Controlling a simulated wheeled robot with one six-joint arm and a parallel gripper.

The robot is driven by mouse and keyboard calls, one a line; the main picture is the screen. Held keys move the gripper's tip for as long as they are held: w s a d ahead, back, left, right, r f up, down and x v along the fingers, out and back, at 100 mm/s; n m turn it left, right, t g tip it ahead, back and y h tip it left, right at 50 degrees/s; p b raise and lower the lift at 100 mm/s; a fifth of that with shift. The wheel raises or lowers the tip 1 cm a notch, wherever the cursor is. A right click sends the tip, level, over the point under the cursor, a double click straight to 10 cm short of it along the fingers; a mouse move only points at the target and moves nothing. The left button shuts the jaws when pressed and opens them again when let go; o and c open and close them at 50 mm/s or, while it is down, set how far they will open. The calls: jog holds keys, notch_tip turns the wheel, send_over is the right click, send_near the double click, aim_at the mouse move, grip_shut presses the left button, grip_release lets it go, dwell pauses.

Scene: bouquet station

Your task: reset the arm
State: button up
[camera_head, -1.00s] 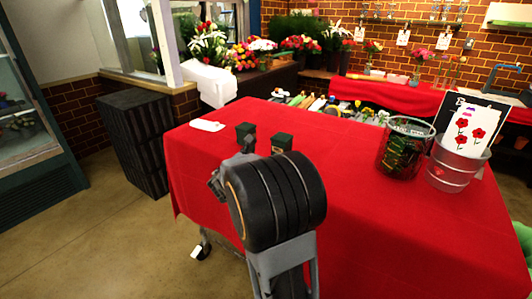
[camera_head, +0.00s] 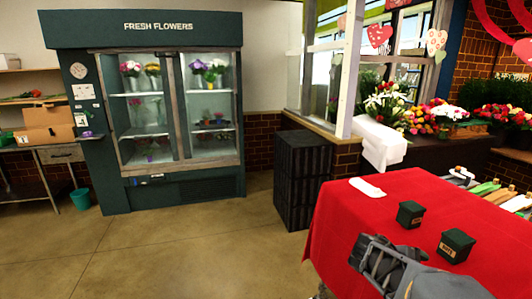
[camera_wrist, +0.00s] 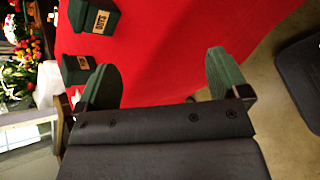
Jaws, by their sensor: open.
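My gripper (camera_wrist: 163,78) is open in the wrist view, its two green-padded fingers apart with only red tablecloth between them. In the head view my gripper (camera_head: 376,264) is at the lower right, by the left edge of the red-covered table (camera_head: 355,215). Two small dark green boxes stand on the cloth, a farther box (camera_head: 410,214) and a nearer box (camera_head: 456,245). My gripper holds nothing.
A flower fridge (camera_head: 160,110) stands at the back left. A black slatted crate (camera_head: 303,178) is just beyond the table. A white item (camera_head: 367,188) lies at the table's far corner. Tools with green and wooden parts (camera_head: 490,190) lie at the right. The floor at left is clear.

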jog(key=s+a+r+m+t+y+p, duration=0.1)
jog(key=a+m+y, duration=0.4)
jog(key=a, duration=0.5)
jog(key=s+a+r+m+t+y+p, duration=0.1)
jog(key=s+a+m+y+p, duration=0.3)
jog(key=a, duration=0.6)
jog(key=shift+s+r+m+t+y, duration=0.35)
jog(key=shift+m+y, duration=0.35)
jog(key=shift+y, duration=0.4)
